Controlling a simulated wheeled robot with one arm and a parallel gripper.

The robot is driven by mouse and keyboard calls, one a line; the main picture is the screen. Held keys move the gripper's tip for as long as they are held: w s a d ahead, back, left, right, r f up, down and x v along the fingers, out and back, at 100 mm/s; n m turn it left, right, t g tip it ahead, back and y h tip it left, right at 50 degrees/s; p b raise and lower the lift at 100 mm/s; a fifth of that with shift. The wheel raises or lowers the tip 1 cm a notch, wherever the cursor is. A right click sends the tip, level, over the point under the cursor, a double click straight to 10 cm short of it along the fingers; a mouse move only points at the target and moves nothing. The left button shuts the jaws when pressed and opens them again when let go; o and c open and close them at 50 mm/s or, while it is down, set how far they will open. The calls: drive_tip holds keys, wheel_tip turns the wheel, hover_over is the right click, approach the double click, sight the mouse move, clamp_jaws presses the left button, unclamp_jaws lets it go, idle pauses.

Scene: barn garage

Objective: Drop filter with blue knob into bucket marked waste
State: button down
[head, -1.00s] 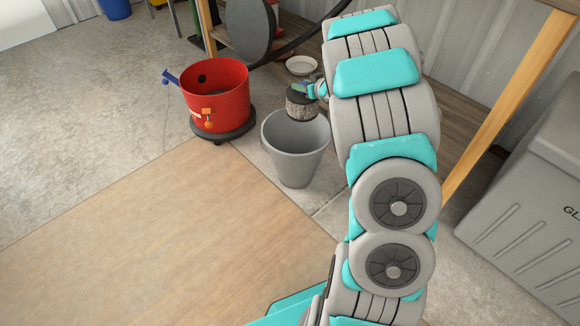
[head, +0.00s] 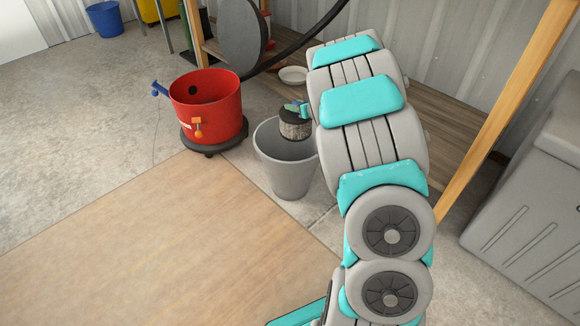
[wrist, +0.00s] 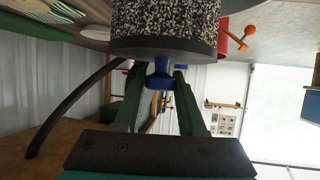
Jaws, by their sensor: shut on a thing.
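The filter (head: 295,128) is a speckled grey cylinder with dark ends. In the wrist view the filter (wrist: 165,28) hangs beyond my fingers, with its blue knob (wrist: 159,76) between them. My gripper (head: 298,107) is mostly hidden behind my arm in the head view; in the wrist view my gripper (wrist: 160,85) is shut on the knob. A grey bucket (head: 290,180) stands on the floor. The filter shows over its opening, overlapping the far rim; its exact height is hard to tell. No waste marking is readable on it.
A red tub (head: 207,105) on a dark wheeled base stands left of the grey bucket. A blue bucket (head: 104,19) is at the back left. A wooden shelf post (head: 510,105) and a large grey bin (head: 535,200) are at right. A white bowl (head: 293,75) sits behind.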

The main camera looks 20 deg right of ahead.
drive_tip(key=shift+c, duration=2.1)
unclamp_jaws()
drive_tip(key=a+p+v, duration=0.1)
drive_tip(key=v, duration=0.6)
drive_tip(key=shift+s+d+r, duration=0.2)
drive_tip(key=shift+s+d, duration=0.15)
drive_tip(key=shift+d, duration=0.2)
